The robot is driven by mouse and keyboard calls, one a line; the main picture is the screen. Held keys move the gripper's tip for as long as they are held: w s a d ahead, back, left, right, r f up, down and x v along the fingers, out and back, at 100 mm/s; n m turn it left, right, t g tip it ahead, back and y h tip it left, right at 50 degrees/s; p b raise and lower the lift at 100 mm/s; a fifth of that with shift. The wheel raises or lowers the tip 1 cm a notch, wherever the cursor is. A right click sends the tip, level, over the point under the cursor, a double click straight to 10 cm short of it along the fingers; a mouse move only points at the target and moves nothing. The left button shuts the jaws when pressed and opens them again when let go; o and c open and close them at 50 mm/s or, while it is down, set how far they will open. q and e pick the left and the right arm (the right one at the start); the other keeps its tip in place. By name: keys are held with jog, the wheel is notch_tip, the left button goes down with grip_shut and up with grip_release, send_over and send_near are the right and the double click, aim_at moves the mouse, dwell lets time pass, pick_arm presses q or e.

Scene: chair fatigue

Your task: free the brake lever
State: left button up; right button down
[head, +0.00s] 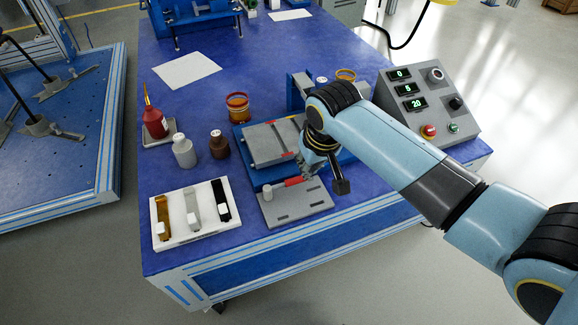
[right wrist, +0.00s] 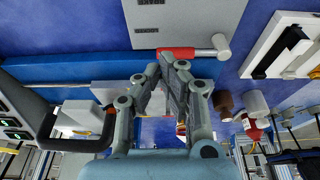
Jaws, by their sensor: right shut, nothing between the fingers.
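The brake lever (head: 293,182) has a red grip and a grey rod ending at a light grey post. It lies across a grey slotted plate (head: 300,208) at the table's front edge. It also shows in the right wrist view as the red grip (right wrist: 178,53). My right gripper (head: 309,176) is shut and empty, pointing down at the grip's right end. In the right wrist view its fingertips (right wrist: 163,60) appear right by the grip; I cannot tell whether they touch it. My left gripper is not in view.
A blue fixture with a grey plate (head: 268,146) stands just behind the lever. A control box (head: 428,105) with displays and buttons is at right. A white tray of strips (head: 163,240), bottles (head: 184,152) and an orange-banded jar (head: 238,107) stand at left.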

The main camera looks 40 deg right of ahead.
aim_at(299, 179)
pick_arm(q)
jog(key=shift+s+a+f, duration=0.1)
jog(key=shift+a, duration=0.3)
pick_arm(e)
jog(key=shift+t, duration=0.4)
jog(key=w+r, duration=0.2)
jog(key=r, duration=0.1)
jog(key=w+r, duration=0.1)
jog(key=shift+w+a+r, duration=0.1)
jog(key=shift+a+r, duration=0.15)
jog(key=shift+a, duration=0.15)
